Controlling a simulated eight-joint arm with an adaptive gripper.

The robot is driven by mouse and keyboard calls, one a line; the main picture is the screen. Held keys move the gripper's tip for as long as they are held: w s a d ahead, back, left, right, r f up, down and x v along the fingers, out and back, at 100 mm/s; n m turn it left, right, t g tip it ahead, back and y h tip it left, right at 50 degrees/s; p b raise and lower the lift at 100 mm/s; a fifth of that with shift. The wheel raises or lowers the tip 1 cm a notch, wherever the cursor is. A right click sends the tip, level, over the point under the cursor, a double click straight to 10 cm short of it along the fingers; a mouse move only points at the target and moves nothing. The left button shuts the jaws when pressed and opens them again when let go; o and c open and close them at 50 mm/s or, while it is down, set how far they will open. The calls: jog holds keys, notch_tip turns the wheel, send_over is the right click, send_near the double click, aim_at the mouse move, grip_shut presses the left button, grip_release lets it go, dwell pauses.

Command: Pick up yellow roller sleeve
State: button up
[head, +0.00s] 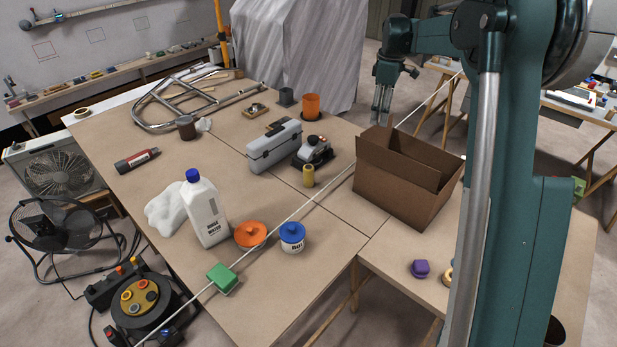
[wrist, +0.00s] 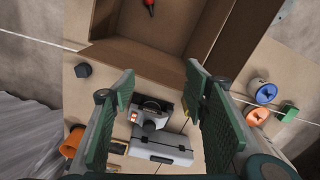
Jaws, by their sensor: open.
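The yellow roller sleeve (head: 308,176) stands upright on the tan table in the head view, just in front of the grey and black sander (head: 313,152). My gripper (head: 381,110) is at the back of the table in the head view, pointing down above and behind the cardboard box, apart from the sleeve. In the wrist view my gripper (wrist: 158,95) has its two green finger pads wide apart with nothing held between them.
An open cardboard box (head: 400,190) stands right of the sleeve; a red-tipped thing (wrist: 150,4) lies in it. A grey toolbox (head: 274,146) is left of the sander, with an orange cup (head: 311,106) behind. A white cord crosses the table near the sleeve. Blue (head: 292,236) and orange lidded tubs stand nearer.

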aim_at(308, 167)
jog(key=a+n, duration=0.5)
jog(key=a, duration=2.1)
jog(key=f, duration=2.1)
jog(key=shift+a+f+p, duration=0.15)
jog(key=shift+a+p, duration=0.15)
jog(key=shift+a, duration=0.1)
jog(key=shift+s+f, duration=0.1)
jog(key=shift+f, duration=0.2)
jog(key=shift+f, duration=0.1)
jog(key=shift+f, duration=1.2)
jog(key=shift+f, duration=0.1)
jog(key=shift+s+f+b, duration=0.15)
jog(key=shift+f+b, duration=0.35)
jog(key=shift+f, duration=2.05)
jog(key=shift+c, duration=0.3)
